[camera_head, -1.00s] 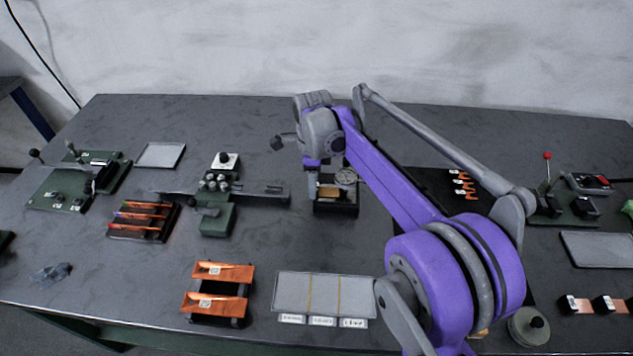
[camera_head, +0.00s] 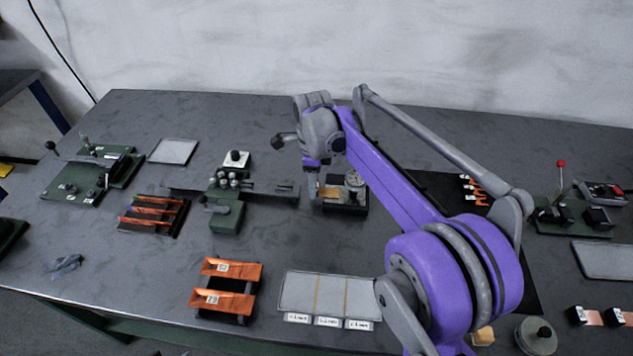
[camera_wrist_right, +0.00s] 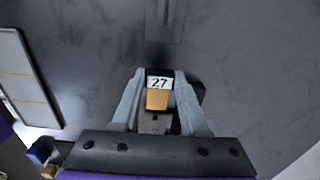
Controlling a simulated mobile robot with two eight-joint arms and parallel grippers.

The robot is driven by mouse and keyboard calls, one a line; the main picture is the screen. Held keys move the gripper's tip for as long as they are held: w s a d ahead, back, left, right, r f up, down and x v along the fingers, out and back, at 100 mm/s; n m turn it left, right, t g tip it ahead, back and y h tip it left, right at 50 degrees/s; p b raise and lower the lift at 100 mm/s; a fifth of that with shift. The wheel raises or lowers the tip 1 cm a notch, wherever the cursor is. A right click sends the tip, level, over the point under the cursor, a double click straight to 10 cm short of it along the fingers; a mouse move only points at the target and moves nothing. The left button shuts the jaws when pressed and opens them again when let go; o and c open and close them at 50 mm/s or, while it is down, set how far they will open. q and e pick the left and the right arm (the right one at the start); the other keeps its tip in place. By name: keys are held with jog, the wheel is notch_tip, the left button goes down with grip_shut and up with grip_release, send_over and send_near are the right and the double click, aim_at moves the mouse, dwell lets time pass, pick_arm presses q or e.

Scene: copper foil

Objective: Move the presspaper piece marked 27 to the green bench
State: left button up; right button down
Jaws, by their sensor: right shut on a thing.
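The presspaper piece marked 27 (camera_wrist_right: 157,98) is a tan piece with a white label, between the two fingers of my right gripper (camera_wrist_right: 156,82) in the right wrist view. The gripper is shut on it. In the head view my right gripper (camera_head: 322,176) points down over a black gauge stand (camera_head: 345,207) with a round dial. A tan patch, likely the piece (camera_head: 331,193), shows there; I cannot tell whether it touches the stand. Green fixtures stand at the left (camera_head: 85,182) and right (camera_head: 574,217); which is the green bench is unclear. My left gripper is not in view.
A rack of orange strips (camera_head: 153,215), a green lever device (camera_head: 227,213) and copper pieces on a holder (camera_head: 225,285) stand left of the gauge. A three-part tray (camera_head: 297,292) lies in front. My right arm covers the table's middle right.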

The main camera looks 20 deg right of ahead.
dwell(0.4)
jog(key=shift+r+p, duration=2.35)
jog(key=shift+r, duration=1.15)
jog(key=shift+s, duration=0.1)
